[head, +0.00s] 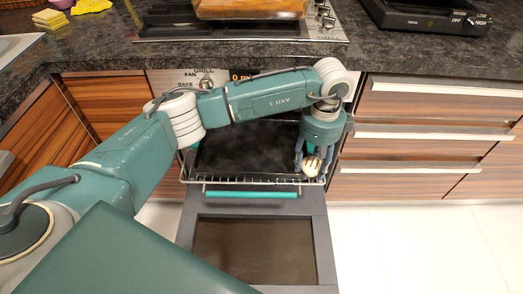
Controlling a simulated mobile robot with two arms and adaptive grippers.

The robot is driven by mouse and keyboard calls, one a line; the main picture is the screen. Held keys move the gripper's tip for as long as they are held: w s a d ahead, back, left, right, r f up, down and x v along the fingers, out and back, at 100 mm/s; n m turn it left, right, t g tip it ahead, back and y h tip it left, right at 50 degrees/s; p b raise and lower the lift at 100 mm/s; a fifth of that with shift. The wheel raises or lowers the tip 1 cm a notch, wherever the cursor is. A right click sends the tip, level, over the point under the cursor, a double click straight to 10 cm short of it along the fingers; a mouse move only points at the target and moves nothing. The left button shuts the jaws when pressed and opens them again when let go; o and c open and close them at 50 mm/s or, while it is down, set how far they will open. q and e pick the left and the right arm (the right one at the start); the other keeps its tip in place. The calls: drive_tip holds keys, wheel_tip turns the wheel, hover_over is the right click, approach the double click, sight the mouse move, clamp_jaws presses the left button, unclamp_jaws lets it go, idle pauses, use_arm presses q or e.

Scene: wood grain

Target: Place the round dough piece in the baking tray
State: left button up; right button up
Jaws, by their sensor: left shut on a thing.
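The round dough piece (311,166) is small, pale and scored on top. My left gripper (314,160) points down and is shut on it, at the right end of the baking tray. The baking tray (245,150) is black and rectangular and rests on a wire oven rack that is pulled out. The dough is over or beside the tray's right edge; I cannot tell whether it touches the tray. My left arm crosses above the tray's far side and hides part of it. My right gripper is not in view.
The oven door (255,250) hangs open below the rack (250,182). Wooden drawers (430,100) stand right. Floor at lower right is clear.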

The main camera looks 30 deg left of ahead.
use_arm(q)
drive_tip(key=a, duration=0.7)
drive_tip(key=shift+a+b, duration=0.25)
drive_tip(key=shift+b, duration=0.05)
drive_tip(key=b, duration=0.1)
hover_over(261, 161)
drive_tip(key=shift+w+d+f, duration=0.1)
drive_tip(key=shift+d, duration=0.35)
drive_tip(key=shift+a, duration=0.4)
wheel_tip(261, 161, down, 3)
drive_tip(key=b, duration=0.3)
drive_tip(key=shift+f, duration=0.15)
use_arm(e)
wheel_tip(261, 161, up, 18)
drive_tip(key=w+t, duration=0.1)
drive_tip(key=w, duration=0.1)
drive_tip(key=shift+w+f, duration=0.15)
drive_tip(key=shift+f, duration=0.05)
use_arm(q)
drive_tip(key=shift+f, duration=0.1)
drive_tip(key=o, duration=1.2)
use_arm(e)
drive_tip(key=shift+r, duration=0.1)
